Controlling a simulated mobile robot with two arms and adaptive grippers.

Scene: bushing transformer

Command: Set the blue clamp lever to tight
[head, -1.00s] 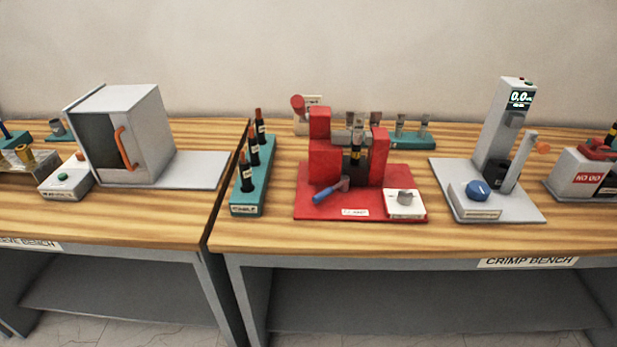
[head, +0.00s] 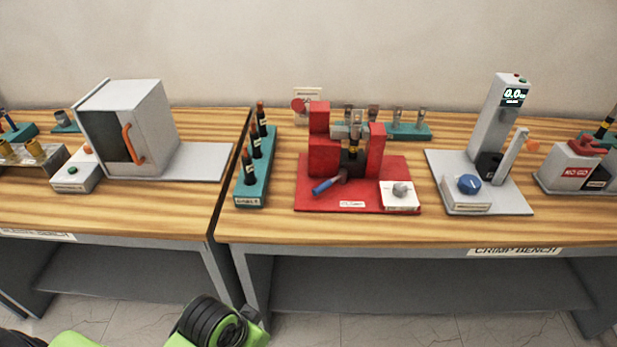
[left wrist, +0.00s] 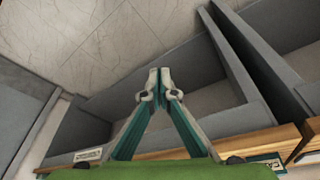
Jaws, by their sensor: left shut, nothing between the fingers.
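The blue clamp lever (head: 326,186) sits at the front of the red clamp fixture (head: 308,202) on the crimp bench. Its blue handle points left and toward the front, from a dark red pivot. A dark bushing part (head: 352,160) stands between the red blocks of the fixture. My left arm shows at the bottom of the head view, below the bench front, with its gripper out of that picture. In the left wrist view my left gripper (left wrist: 159,72) is shut and empty, with bench undersides and floor behind it. My right gripper is not in view.
A teal rack (head: 254,190) with several dark bushings stands left of the fixture. A white knob box (head: 400,203) is at its front right. Bare wood lies along the bench front (head: 330,230).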

